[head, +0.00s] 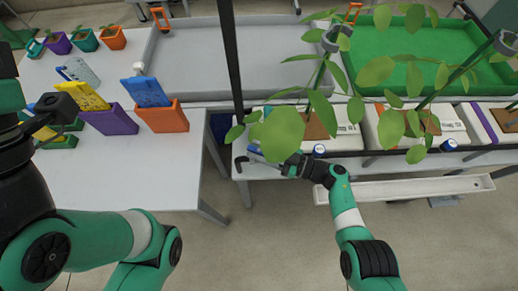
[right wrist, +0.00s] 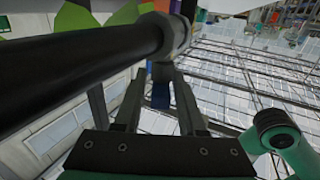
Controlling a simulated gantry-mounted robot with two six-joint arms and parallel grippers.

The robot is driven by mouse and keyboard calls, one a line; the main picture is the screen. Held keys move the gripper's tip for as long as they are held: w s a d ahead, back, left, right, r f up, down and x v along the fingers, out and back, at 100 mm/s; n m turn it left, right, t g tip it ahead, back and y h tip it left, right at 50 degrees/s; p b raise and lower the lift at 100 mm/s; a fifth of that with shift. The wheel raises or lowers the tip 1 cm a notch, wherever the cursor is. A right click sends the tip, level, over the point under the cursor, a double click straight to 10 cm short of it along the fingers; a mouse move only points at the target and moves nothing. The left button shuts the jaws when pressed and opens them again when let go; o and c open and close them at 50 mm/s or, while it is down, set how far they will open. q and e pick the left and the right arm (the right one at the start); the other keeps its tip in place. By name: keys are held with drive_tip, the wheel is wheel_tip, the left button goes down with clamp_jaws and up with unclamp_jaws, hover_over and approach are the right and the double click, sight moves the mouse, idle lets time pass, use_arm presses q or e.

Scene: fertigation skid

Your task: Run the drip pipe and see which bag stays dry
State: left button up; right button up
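A black drip pipe (head: 400,153) runs along the front of the bench below the grow bags. Its left end has a grey fitting with a blue part (head: 253,149). White grow bags (head: 349,136) with leafy plants lie behind the pipe; leaves hide parts of them. My right gripper (head: 285,165) is at the pipe's left end, close to the fitting. In the right wrist view the pipe (right wrist: 80,75) crosses in front; the fingers stand apart, with a blue piece (right wrist: 161,95) showing between them. Contact is unclear. My left gripper (head: 50,118) is at the far left, above the white table.
A white gutter (head: 400,189) sits low in front of the bench. Grey (head: 200,60) and green (head: 425,65) trays lie behind. Purple (head: 112,121) and orange (head: 164,117) holders with labels stand on the left table (head: 130,180). A dark post (head: 231,60) rises between table and bench.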

drive_tip(key=shift+o, duration=0.5)
drive_tip(key=shift+s+d, duration=0.1)
drive_tip(key=shift+d, duration=0.2)
drive_tip(key=p+v, duration=0.2)
drive_tip(key=v, duration=0.9)
drive_tip(key=shift+p, duration=0.4)
